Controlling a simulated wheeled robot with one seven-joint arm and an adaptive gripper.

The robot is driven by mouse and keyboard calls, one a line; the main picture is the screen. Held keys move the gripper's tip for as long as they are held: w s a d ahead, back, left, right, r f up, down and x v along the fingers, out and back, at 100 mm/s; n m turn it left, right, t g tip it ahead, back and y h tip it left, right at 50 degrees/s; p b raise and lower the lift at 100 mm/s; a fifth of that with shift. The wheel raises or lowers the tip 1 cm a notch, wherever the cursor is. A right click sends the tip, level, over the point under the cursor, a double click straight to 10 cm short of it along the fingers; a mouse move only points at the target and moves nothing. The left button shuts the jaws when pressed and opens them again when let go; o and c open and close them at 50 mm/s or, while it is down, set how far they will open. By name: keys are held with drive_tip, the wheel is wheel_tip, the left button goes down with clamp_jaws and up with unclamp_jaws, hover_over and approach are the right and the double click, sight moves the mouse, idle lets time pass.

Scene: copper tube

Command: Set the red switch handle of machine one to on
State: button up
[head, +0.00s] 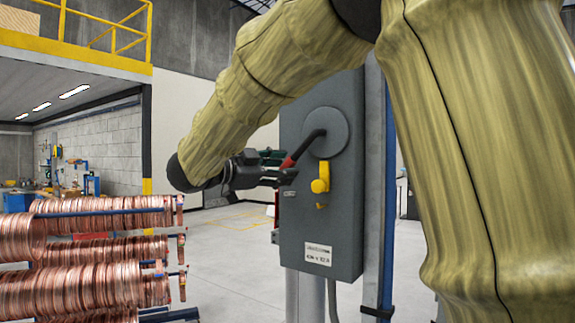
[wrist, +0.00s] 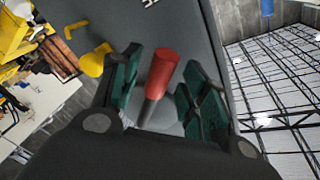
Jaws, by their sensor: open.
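The switch box of machine one (head: 341,234) is a grey upright cabinet in the middle of the head view. Its red switch handle (head: 289,163) sits on a dark bent lever from a round grey disc (head: 326,131) and slants down to the left. My gripper (head: 285,172) is at the handle, coming from the left. In the wrist view the red handle (wrist: 161,71) lies between the green finger pads of my open gripper (wrist: 163,88), with a gap on each side. In the head view the fingers partly overlap the handle.
A yellow knob (head: 320,184) sticks out of the cabinet below the disc and shows left of the fingers in the wrist view (wrist: 93,62). Racks of copper coils (head: 90,258) stand at the left. A blue post (head: 387,220) stands right behind the cabinet. The floor between is clear.

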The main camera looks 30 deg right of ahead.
drive_tip(key=shift+w+d, duration=0.15)
drive_tip(key=shift+d, duration=0.9)
drive_tip(key=shift+c, duration=0.3)
clamp_jaws()
